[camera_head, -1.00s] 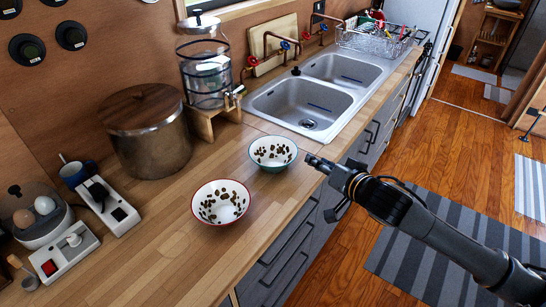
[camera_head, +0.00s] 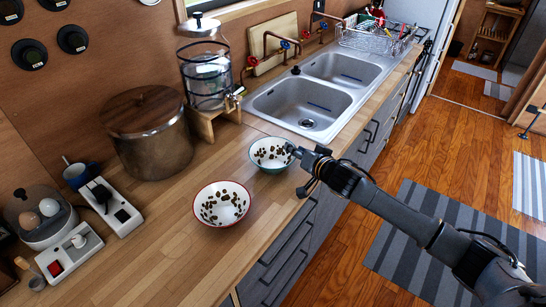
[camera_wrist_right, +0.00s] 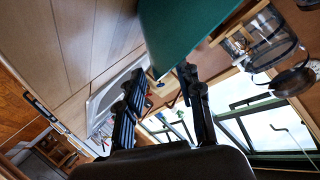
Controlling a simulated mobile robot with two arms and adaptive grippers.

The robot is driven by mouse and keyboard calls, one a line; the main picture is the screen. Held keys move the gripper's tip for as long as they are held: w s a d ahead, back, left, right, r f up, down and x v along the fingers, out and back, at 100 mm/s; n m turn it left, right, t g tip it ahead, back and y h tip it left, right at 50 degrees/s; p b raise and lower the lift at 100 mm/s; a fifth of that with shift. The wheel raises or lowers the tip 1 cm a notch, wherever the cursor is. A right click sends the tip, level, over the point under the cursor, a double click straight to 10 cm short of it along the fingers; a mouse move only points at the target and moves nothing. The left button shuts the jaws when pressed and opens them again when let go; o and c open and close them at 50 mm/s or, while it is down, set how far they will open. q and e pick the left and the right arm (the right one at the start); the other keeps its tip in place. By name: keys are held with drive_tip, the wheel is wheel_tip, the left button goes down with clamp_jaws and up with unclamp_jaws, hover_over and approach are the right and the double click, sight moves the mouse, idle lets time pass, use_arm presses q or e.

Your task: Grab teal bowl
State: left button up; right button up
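The teal bowl (camera_head: 268,157) is teal outside and white inside, with brown bits in it. It stands upright on the wooden counter, near the front edge. My right gripper (camera_head: 297,168) is at the bowl's right side, one fingertip close to the rim. In the right wrist view the bowl's teal outer wall (camera_wrist_right: 190,30) shows at the top, at the fingertips. The two fingers of the gripper (camera_wrist_right: 160,76) are apart, so it is open. I cannot tell whether a finger touches the bowl. My left gripper is not in view.
A red-rimmed white bowl (camera_head: 221,204) with brown bits stands left of the teal bowl, nearer me. Behind are a large pot (camera_head: 148,135), a glass dispenser (camera_head: 206,75) and a double sink (camera_head: 315,95). Bare counter lies left of the red-rimmed bowl.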

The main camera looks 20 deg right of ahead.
drive_tip(key=shift+w+a+f, duration=0.1)
drive_tip(key=shift+w+f, duration=0.05)
drive_tip(key=shift+w, duration=0.3)
clamp_jaws()
